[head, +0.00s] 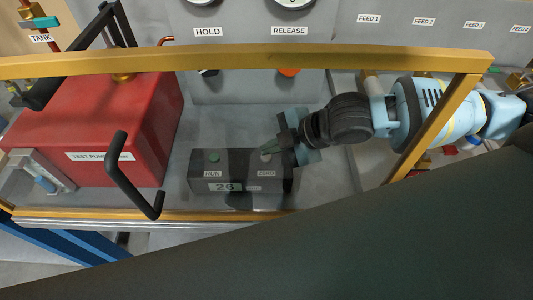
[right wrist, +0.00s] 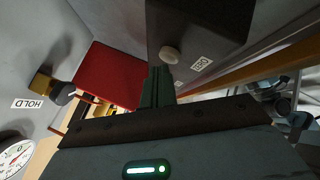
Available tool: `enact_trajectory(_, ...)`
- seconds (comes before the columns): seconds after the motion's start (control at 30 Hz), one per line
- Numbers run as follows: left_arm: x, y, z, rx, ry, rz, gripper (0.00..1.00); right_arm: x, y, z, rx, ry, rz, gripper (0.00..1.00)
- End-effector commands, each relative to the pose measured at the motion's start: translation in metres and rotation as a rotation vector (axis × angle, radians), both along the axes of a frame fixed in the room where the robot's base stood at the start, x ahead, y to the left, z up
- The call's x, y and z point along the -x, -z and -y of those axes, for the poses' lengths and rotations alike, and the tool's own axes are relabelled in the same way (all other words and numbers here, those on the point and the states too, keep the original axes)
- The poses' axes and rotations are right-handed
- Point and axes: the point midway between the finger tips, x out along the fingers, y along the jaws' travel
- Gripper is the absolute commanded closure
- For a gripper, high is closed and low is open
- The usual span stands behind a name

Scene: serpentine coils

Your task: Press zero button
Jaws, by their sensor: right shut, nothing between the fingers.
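A dark grey control box (head: 225,171) sits on the bench behind the yellow rail. In the head view the button (head: 266,157) is seen just beside my fingertips. My right gripper (head: 279,147) is shut and empty, coming in from the right. Its fingertips (right wrist: 157,72) are close to the button; I cannot tell whether they touch. My left gripper is not in view.
A yellow rail (head: 240,59) crosses above the box, with my right arm reaching in behind it. A red test pump tank (head: 90,130) with a black handle (head: 128,180) stands left. Gauges labelled HOLD and RELEASE (head: 290,31) are on the back panel.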

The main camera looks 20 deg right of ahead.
Motion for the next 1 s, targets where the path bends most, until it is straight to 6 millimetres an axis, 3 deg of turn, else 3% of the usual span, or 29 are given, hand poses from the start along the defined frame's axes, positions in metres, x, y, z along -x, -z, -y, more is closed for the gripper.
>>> enact_trajectory(1.0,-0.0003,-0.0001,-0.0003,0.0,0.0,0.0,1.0,-0.0001,0.0092,0.0,0.0,0.0,0.0,1.0)
